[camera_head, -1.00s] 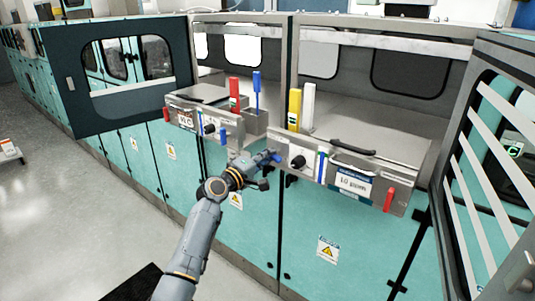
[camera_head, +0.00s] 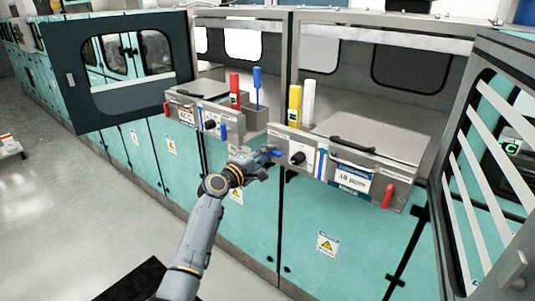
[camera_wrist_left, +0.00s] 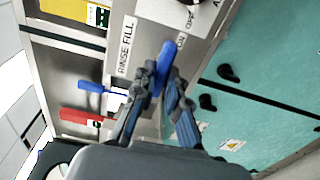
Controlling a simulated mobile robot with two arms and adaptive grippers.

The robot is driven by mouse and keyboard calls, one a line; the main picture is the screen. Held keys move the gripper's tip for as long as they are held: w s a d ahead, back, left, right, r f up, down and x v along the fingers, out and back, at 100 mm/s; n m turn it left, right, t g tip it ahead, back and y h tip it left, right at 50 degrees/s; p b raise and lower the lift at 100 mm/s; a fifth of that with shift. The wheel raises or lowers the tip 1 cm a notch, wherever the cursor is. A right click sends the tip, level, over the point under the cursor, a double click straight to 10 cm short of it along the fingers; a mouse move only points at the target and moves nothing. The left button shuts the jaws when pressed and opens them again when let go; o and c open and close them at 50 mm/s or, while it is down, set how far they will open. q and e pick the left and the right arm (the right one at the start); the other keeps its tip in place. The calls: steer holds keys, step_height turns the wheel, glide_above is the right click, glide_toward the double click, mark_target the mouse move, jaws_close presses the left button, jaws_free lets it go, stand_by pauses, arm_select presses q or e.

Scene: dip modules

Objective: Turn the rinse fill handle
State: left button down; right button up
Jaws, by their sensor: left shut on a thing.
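The rinse fill handle (camera_wrist_left: 166,54) is a slim blue lever beside the printed "RINSE FILL" label (camera_wrist_left: 127,46) in the left wrist view. My left gripper (camera_wrist_left: 160,80) is shut on this lever, with a dark finger on each side. The fingers hide its lower part. In the head view my left gripper (camera_head: 265,155) is at the left end of the right module's front panel, and the blue tip of the handle (camera_head: 276,152) shows just past the fingers. My right gripper is in neither view.
A black knob (camera_head: 297,158) and a blue lever (camera_head: 320,162) sit right of the gripper. A red lever (camera_head: 388,196) is at the panel's right end. Teal cabinet doors (camera_head: 320,220) lie below. An open barred door (camera_head: 500,150) stands at the right.

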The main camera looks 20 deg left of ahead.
arm_select(q)
steer(key=c, duration=1.4)
jaws_free()
steer(key=shift+o, duration=0.2)
steer(key=v, duration=1.2)
